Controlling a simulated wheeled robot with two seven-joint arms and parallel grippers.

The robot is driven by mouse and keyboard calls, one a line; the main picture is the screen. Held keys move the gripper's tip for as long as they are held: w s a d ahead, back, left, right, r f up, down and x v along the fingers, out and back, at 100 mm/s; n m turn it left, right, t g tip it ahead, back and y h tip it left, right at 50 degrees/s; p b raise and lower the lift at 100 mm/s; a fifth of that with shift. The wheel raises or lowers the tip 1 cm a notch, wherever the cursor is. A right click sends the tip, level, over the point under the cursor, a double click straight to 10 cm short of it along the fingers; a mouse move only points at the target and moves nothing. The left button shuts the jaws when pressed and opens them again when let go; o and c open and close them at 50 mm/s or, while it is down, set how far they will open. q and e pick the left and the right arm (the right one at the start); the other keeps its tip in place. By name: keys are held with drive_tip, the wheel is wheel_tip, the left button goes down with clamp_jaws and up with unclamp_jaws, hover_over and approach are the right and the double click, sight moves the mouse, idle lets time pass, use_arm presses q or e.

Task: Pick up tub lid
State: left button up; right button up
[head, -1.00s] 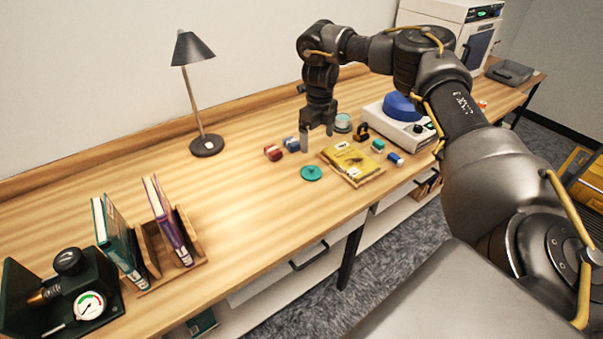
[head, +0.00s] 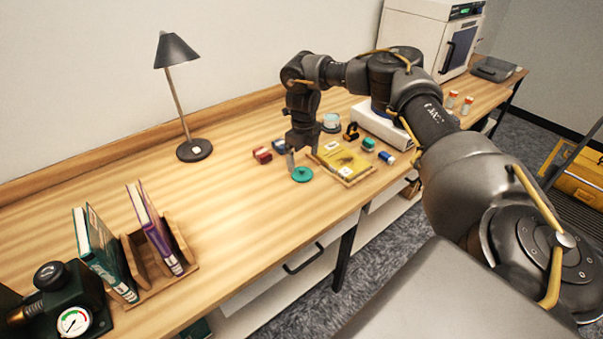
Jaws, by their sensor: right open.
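The tub lid is most likely the flat teal disc (head: 302,174) with a small knob, lying on the wooden table left of a yellow packet. My right gripper (head: 303,160) points down just above and behind the disc, with its fingers apart and nothing seen between them. Whether a finger touches the disc I cannot tell. A small round tub (head: 331,122) with a pale blue top stands farther back. My left gripper is not in view.
The yellow packet (head: 342,160) lies on a wooden board right of the disc. A desk lamp (head: 195,150) and a book rack (head: 188,262) stand left. Table between them is clear.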

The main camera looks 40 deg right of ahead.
sight(303, 169)
drive_tip(key=shift+s+f, duration=0.1)
drive_tip(key=shift+f, duration=0.2)
wheel_tip(303, 169, down, 4)
drive_tip(key=shift+a+r+p, duration=0.1)
drive_tip(key=shift+r+p, duration=0.05)
drive_tip(key=shift+p, duration=0.75)
drive_tip(key=shift+f, duration=0.4)
drive_tip(key=c, duration=1)
drive_tip(key=shift+r, duration=0.15)
drive_tip(key=shift+c, duration=0.3)
